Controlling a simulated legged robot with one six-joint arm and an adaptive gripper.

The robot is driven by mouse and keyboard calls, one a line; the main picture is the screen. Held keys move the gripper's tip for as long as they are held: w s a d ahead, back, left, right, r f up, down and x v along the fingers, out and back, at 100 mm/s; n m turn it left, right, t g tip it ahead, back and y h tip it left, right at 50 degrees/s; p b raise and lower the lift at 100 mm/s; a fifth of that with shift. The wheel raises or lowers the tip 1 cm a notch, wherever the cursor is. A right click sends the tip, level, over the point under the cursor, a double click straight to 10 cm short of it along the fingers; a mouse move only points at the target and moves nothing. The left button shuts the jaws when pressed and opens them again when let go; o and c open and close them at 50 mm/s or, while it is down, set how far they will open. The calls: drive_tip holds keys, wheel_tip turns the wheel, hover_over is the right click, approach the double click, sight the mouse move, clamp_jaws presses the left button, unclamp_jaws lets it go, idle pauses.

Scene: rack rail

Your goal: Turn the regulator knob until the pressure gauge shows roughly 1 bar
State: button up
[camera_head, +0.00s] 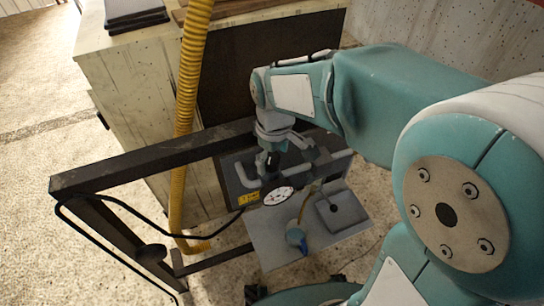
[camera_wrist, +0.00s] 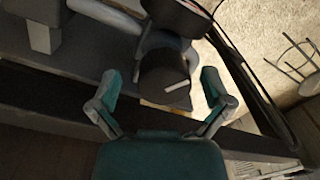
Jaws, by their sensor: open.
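The regulator knob (camera_wrist: 165,78) is a black cylinder with a white pointer mark, seen in the wrist view. My gripper (camera_wrist: 162,84) is open, one finger on each side of the knob, with a visible gap at both sides. In the head view the dark knob (camera_head: 267,163) shows just under my wrist, and the fingers are hard to make out. The pressure gauge (camera_head: 278,196) has a round white face with red marks; its reading is too small to tell. In the wrist view the gauge's dark body (camera_wrist: 180,14) is just beyond the knob, its face turned away.
A dark metal frame rail (camera_head: 150,160) runs past the panel. Grey pipes, a yellow label (camera_head: 248,198), a blue fitting (camera_head: 296,238) and a grey plate (camera_head: 270,245) are close by. A yellow corrugated hose (camera_head: 187,90) hangs left, before a cabinet (camera_head: 125,90).

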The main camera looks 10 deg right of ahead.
drive_tip(key=shift+a, duration=0.3)
drive_tip(key=c, duration=1.1)
drive_tip(key=shift+c, duration=0.2)
drive_tip(key=shift+m, duration=0.3)
drive_tip(key=shift+s+m, duration=0.1)
drive_tip(key=shift+m, duration=2.5)
drive_tip(key=shift+f, duration=0.1)
drive_tip(key=o, duration=1.1)
drive_tip(key=shift+o, duration=0.2)
